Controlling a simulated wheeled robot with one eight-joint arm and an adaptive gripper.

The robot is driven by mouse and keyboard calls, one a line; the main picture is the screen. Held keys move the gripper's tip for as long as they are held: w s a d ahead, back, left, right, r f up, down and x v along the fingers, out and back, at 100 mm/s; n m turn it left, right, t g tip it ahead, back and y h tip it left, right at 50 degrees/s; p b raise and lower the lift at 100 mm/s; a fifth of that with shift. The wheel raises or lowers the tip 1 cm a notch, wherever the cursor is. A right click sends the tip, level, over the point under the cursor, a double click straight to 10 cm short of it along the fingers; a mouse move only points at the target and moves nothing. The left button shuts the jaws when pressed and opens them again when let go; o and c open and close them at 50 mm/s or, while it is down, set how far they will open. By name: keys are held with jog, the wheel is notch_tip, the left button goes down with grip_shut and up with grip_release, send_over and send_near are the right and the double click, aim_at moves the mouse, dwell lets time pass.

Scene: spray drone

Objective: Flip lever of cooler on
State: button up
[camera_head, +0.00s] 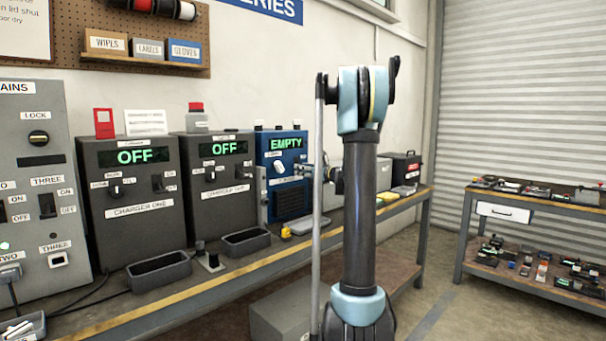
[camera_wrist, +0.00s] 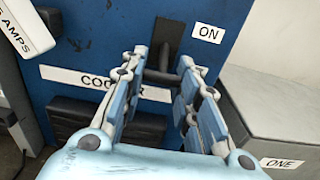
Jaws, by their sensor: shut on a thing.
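The cooler is the blue box (camera_head: 286,160) at the back of the bench in the head view, with a green EMPTY display. Its blue front (camera_wrist: 95,35) fills much of the wrist view, with a partly covered white label beginning "COO". The black lever (camera_wrist: 160,77) sits between my fingers, below the upper part of its dark mount (camera_wrist: 172,35). A white ON label (camera_wrist: 208,33) is right of the mount's top. My gripper (camera_wrist: 162,64) is shut on the lever, a finger on either side.
Two dark chargers reading OFF, charger one (camera_head: 132,185) and a second (camera_head: 217,170), stand left of the cooler. Open trays (camera_head: 158,272) lie along the bench front. In the wrist view a grey box (camera_wrist: 275,120) labelled ONE is close right of my gripper.

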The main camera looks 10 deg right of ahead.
aim_at(304, 159)
jog(key=shift+d+r, duration=0.1)
jog(key=shift+r+g+h, duration=0.7)
jog(key=shift+g+h, duration=0.25)
jog(key=shift+g, duration=0.4)
jog(key=shift+r+g+h, duration=0.75)
jog(key=shift+g+h, duration=0.15)
jog(key=shift+g, duration=0.4)
jog(key=shift+r+g+h, duration=0.7)
jog(key=shift+g+h, duration=0.25)
jog(key=shift+g, duration=0.4)
jog(key=o, duration=1.1)
jog(key=v, duration=1.2)
jog(key=shift+w, duration=0.1)
